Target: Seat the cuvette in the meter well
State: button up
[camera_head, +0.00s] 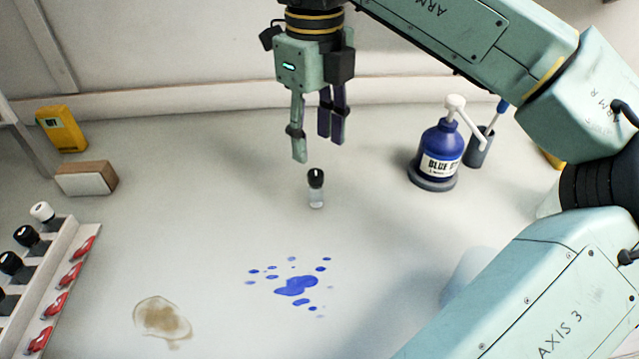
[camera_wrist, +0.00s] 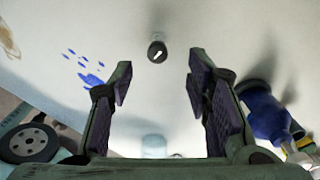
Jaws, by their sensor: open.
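The cuvette, a small clear vial with a black cap (camera_head: 316,190), stands upright on the white bench near the middle. A white mark shows on its cap. In the wrist view the cap (camera_wrist: 157,50) lies just beyond the fingertips, roughly centred between them. My gripper (camera_head: 318,148) points down above and behind the cuvette in the picture, its fingers spread and empty. The fingers also frame the wrist view (camera_wrist: 158,76). They do not touch the cuvette. A yellow device with a small display (camera_head: 62,129) is at the back left; no meter well can be made out.
A blue dye pump bottle (camera_head: 440,155) and a grey cup (camera_head: 479,146) stand right. A rack (camera_head: 62,255) with capped vials and red clips is at left. A brown-and-white block (camera_head: 86,179) sits behind it. Blue spots (camera_head: 296,286) and a brown stain (camera_head: 162,318) mark the bench.

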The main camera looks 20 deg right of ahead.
aim_at(316, 173)
notch_tip(316, 173, down, 9)
jog(key=shift+s+a+r+p, duration=0.1)
jog(key=shift+s+p, duration=0.05)
jog(key=shift+p, duration=0.95)
jog(key=shift+c, duration=0.4)
grip_shut()
